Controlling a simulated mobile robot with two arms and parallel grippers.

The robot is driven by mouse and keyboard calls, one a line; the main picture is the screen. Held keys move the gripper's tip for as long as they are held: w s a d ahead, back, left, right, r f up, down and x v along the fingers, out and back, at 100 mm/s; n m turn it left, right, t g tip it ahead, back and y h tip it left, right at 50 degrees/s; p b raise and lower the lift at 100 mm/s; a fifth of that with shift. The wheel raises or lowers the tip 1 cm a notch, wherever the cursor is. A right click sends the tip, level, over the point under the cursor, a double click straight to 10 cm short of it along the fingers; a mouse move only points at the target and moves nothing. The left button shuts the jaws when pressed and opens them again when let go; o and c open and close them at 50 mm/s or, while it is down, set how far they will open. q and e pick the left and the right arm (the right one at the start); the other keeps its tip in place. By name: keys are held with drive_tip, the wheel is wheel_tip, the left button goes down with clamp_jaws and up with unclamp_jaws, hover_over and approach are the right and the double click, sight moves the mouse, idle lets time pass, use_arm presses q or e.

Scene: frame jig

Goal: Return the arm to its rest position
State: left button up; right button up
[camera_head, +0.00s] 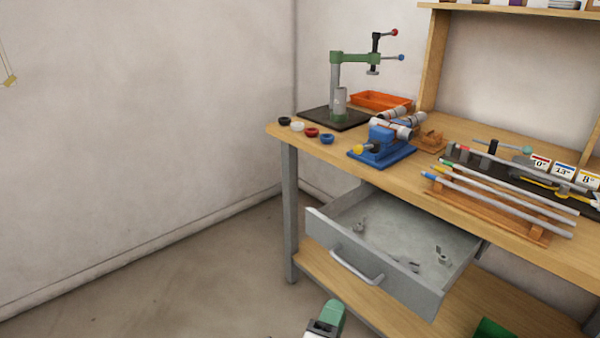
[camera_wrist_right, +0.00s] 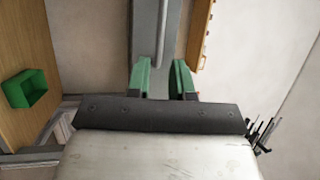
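My right gripper (camera_head: 326,318) shows at the bottom edge of the head view, below and in front of the open drawer. In the right wrist view, its two green fingers (camera_wrist_right: 161,80) stand apart with nothing held between them. The grey drawer (camera_head: 395,272) is pulled out under the workbench, with several small metal parts inside. Its front (camera_wrist_right: 147,25) and handle (camera_wrist_right: 162,35) appear beyond the fingers in the wrist view, apart from them as far as I can tell. My left gripper is in neither view.
The wooden workbench (camera_head: 460,208) carries a green-armed press (camera_head: 337,80), an orange tray (camera_head: 380,100), a blue vise (camera_head: 382,150) and several rods on a wooden rack (camera_head: 485,214). A green bin (camera_head: 495,328) sits on the lower shelf. The floor left of the bench is clear.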

wheel_tip(320, 180, down, 18)
drive_tip(key=s+a+n+y, duration=0.2)
drive_tip(key=n+y, duration=1.1)
drive_tip(key=n, duration=0.5)
drive_tip(key=s+d+f+n+g, duration=0.3)
drive_tip(key=s+f+g, duration=0.3)
drive_tip(key=f, duration=0.4)
drive_tip(key=s+d+f+n+g, duration=0.2)
drive_tip(key=s+d+f+g, duration=0.15)
drive_tip(key=s+f, duration=0.5)
drive_tip(key=s+d+f+n+g+h+p, duration=0.1)
drive_tip(key=s+d+f+g+h, duration=0.2)
drive_tip(key=s, duration=0.4)
drive_tip(key=s+d+f+n+g+h, duration=0.1)
drive_tip(key=s+d+f+g, duration=0.3)
drive_tip(key=s+d, duration=0.15)
use_arm(q)
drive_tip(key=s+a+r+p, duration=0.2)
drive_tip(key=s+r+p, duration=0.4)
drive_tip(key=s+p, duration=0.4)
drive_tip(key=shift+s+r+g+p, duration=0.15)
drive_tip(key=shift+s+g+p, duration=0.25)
drive_tip(key=shift+p, duration=0.8)
use_arm(e)
drive_tip(key=s+d+r, duration=0.1)
drive_tip(key=s+r, duration=0.4)
drive_tip(key=s, duration=0.5)
drive_tip(key=shift+s+d+r, duration=0.2)
